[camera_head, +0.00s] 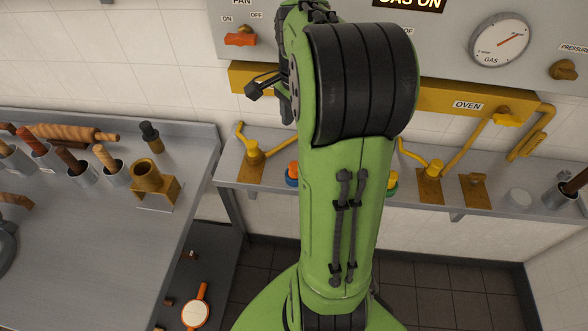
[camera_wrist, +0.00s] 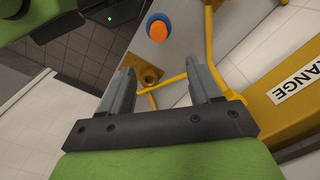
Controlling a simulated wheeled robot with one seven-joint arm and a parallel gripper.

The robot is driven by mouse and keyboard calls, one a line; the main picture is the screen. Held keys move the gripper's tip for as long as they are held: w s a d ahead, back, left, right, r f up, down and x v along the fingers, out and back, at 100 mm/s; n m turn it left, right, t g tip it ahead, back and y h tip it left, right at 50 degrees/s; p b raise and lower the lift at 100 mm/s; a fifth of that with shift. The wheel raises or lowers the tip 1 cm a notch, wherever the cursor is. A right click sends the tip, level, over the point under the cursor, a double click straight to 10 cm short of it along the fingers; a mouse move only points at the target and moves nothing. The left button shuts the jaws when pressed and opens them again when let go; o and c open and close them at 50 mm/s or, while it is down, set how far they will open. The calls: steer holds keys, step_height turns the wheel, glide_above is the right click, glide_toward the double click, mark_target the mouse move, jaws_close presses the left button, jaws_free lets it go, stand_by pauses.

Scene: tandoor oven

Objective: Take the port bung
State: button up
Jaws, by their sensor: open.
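A dark stopper-like piece with a knob (camera_head: 151,137) stands at the back of the steel table; it may be the port bung, but I cannot tell for sure. In front of it is a brass cylinder on a bracket (camera_head: 147,177). My gripper (camera_wrist: 160,66) is open and empty in the wrist view. A brass fitting with a yellow handle (camera_wrist: 151,76) shows beyond and between its fingers. In the head view my gripper is partly hidden by my arm, well to the right of the dark piece and near the yellow panel.
A shelf (camera_head: 480,197) runs along the wall with brass fittings and yellow pipes. An orange-topped blue knob (camera_head: 292,173) is on it. Tool handles in metal cups (camera_head: 83,176) and a rolling pin (camera_head: 72,133) are at the table's back left. The table's front is largely clear.

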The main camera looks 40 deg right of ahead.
steer(key=b, duration=0.2)
glide_above(295, 172)
steer(key=w+d, duration=0.1)
steer(key=d, duration=0.1)
step_height(295, 172, down, 8)
steer(key=shift+w+a+f, duration=0.1)
steer(key=shift+f, duration=0.1)
step_height(295, 172, down, 6)
steer(key=shift+a+r+b, duration=0.1)
steer(key=shift+a+b, duration=0.05)
steer(key=shift+b, duration=0.15)
steer(key=c, duration=1.1)
